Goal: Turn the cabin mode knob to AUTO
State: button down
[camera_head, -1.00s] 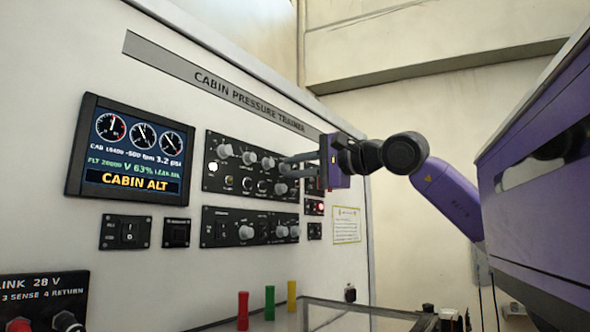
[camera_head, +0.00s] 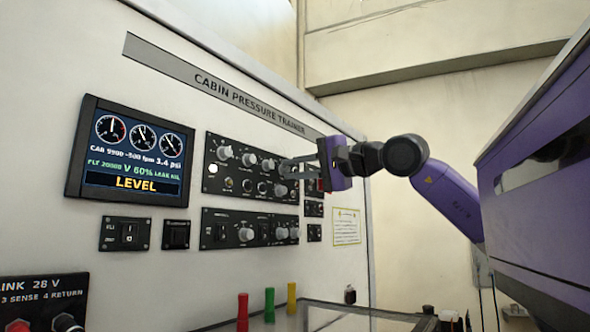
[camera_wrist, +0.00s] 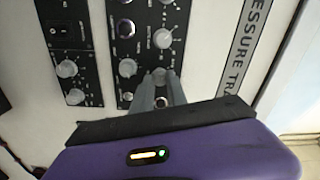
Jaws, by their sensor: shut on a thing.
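My gripper (camera_head: 284,169) reaches in from the right to the upper control panel (camera_head: 213,187) on the cabin pressure trainer. Its fingers are shut on a grey knob (camera_wrist: 159,76) at the right end of that panel's upper row. In the head view the fingers mostly hide this knob. The knob's label and pointer are too small or covered to read, so I cannot tell its setting. The display (camera_head: 130,149) on the left reads LEVEL in yellow, with about 3.4 psi.
More grey knobs stand close by on the same panel, one just below my fingers (camera_head: 280,190). A lower panel (camera_head: 262,215) carries further knobs. Red, green and yellow posts (camera_head: 269,304) stand at the bottom. The space in front of the panel is open.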

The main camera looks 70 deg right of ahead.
jog(key=c, duration=1.3)
grip_release()
jog(key=shift+b+v, duration=0.85)
jog(key=shift+v, duration=3)
